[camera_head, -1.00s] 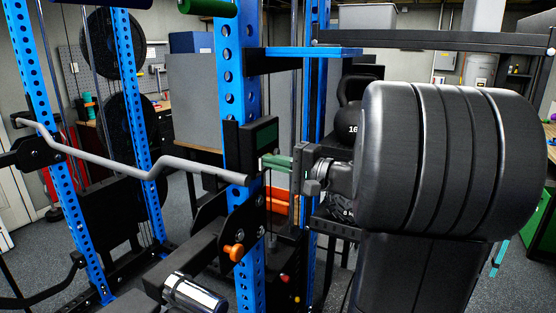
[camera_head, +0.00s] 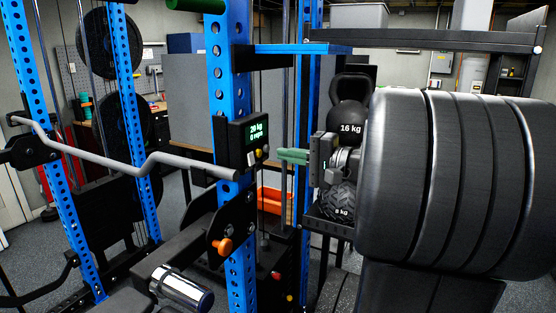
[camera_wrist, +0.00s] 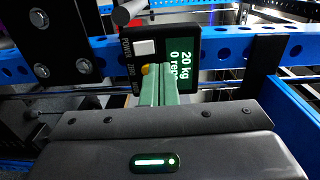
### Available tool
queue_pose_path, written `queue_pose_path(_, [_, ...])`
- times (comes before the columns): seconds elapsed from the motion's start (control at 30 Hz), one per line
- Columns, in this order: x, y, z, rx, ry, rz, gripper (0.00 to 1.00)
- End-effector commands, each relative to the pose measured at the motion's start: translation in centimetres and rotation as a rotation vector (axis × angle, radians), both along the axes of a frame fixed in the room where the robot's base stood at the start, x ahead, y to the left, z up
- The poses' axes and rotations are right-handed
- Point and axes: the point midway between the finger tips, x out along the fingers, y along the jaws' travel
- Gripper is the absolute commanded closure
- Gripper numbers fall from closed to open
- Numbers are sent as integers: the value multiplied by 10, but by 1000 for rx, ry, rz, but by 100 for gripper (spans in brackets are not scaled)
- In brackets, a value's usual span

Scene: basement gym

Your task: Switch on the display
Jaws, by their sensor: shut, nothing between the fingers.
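The display (camera_head: 257,131) is a small black unit on a blue rack upright. Its screen is lit with green-white text reading 20 kg and 0 reps. It also shows sideways in the wrist view (camera_wrist: 181,66), with a white button (camera_wrist: 145,48) beside printed labels, one reading POWER. My gripper (camera_head: 281,154) has green fingers, closed together and empty. In the head view its tips are just right of the display, with a small gap in the picture. In the wrist view the fingers (camera_wrist: 159,86) point toward the buttons.
A grey bent bar (camera_head: 150,160) runs left of the display. An orange knob (camera_head: 223,246) sits lower on the upright. A 16 kg kettlebell (camera_head: 348,118) and a 5 kg ball (camera_head: 338,203) are behind my gripper. My arm fills the right side.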

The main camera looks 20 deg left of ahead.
Motion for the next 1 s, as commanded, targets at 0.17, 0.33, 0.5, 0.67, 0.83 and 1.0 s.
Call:
queue_pose_path(0.17, [-1, -30, 4, -1, -2, -6, 100])
queue_pose_path(0.33, [-3, -51, 10, -1, -1, -4, 100])
queue_pose_path(0.5, [-5, -62, 12, -2, 0, -2, 100])
queue_pose_path(0.67, [-5, -64, 13, -2, 1, 0, 100])
queue_pose_path(0.83, [-5, -64, 13, -2, 1, 0, 100])
queue_pose_path(1.0, [-5, -62, 13, -1, 1, 0, 100])
